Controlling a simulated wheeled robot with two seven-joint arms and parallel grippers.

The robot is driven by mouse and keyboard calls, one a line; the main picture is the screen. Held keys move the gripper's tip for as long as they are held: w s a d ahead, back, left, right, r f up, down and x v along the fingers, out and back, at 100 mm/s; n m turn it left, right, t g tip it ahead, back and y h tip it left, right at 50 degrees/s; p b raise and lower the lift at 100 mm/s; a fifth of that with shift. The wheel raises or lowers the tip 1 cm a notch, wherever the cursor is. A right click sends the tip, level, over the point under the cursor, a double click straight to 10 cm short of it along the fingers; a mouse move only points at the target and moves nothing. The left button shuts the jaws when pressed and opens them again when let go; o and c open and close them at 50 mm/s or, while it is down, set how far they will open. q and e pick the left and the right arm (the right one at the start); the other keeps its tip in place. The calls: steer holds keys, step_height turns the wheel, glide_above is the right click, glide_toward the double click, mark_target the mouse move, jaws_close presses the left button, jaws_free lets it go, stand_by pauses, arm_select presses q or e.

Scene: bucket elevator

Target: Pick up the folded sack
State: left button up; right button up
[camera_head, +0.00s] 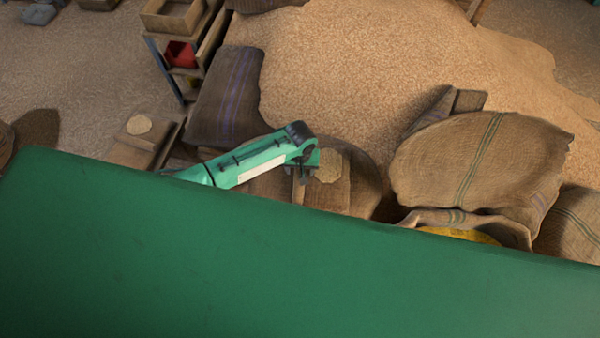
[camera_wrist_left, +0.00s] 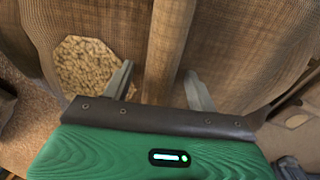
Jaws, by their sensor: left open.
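My left gripper (camera_head: 304,177) hangs at the end of the green arm in the head view, over a brown folded-looking piece (camera_head: 335,190) with a pale, grain-coloured patch. This seems to be the folded sack, though I cannot be sure. In the left wrist view, brown woven cloth (camera_wrist_left: 230,45) fills most of the picture, with an angular grainy patch at left. The left gripper's fingers (camera_wrist_left: 160,87) are apart, with a raised brown ridge of the piece between them. Whether they touch it I cannot tell. My right gripper is not in view.
A full sack (camera_head: 535,160) with a green stripe stands at right. A dark sack (camera_head: 225,95) with blue stripes leans left of a grain heap (camera_head: 400,50). A similar patched piece (camera_head: 125,155) lies at left. Shelving with a red bin (camera_head: 180,54) stands behind. Green blocks the lower head view.

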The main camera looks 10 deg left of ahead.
arm_select(q)
jaws_close()
steer(key=shift+r, duration=0.1)
